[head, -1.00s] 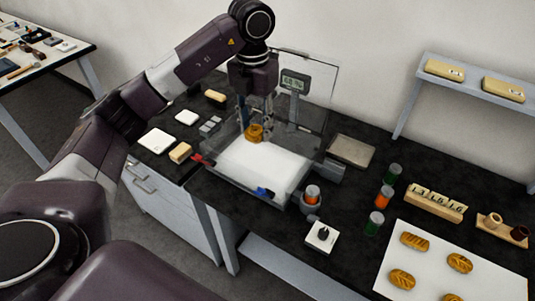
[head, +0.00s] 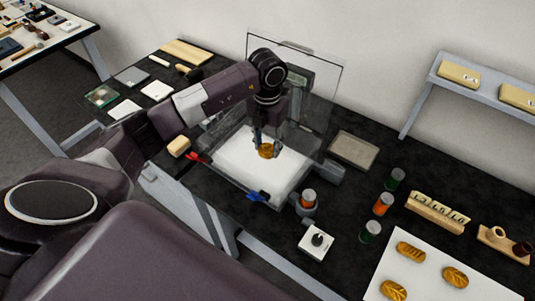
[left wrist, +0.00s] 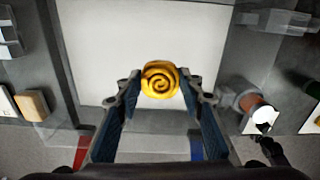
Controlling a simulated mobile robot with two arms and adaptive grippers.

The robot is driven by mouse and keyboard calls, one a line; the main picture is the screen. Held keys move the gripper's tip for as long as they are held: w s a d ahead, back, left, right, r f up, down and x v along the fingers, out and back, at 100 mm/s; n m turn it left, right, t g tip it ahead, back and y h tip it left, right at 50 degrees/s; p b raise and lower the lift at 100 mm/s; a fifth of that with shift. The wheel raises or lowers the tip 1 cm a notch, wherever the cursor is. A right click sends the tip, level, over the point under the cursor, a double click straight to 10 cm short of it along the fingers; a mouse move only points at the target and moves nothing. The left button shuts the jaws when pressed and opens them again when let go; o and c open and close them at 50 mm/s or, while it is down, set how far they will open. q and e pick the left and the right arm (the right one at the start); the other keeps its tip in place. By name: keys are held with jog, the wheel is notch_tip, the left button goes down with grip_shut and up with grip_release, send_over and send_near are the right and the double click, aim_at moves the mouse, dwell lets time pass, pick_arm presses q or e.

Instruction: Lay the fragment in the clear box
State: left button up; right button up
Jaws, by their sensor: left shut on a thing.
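The golden fragment (head: 266,151), with a spiral relief, is between the fingertips of my left gripper (head: 267,143). The gripper is shut on it, inside the clear box (head: 226,189). In the left wrist view the fragment (left wrist: 160,80) shows between the two fingertips, over the white floor of the box (left wrist: 215,45). I cannot tell whether it touches that floor. The clear lid stands raised at the back. My right gripper is not in view.
A red clip (head: 197,158) and a blue clip (head: 258,196) sit at the box's front edge. Right of it stand orange and green jars (head: 383,204) and a white sheet (head: 425,282) with several other gilt pieces. A grey slab (head: 352,151) lies behind right.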

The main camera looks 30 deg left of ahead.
aim_at(268, 165)
pick_arm(q)
notch_tip(268, 165, down, 3)
jog(key=shift+r+p, duration=0.15)
jog(key=shift+p, duration=0.15)
notch_tip(268, 165, down, 3)
jog(key=shift+f+p, duration=0.15)
jog(key=shift+p, duration=0.25)
jog(key=shift+f, duration=0.15)
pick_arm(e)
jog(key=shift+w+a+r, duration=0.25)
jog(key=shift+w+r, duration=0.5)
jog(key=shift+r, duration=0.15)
pick_arm(q)
jog(key=shift+f, duration=0.1)
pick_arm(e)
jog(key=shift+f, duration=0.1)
pick_arm(q)
jog(key=shift+f, duration=0.1)
jog(key=o, duration=1)
jog(key=shift+c, duration=0.2)
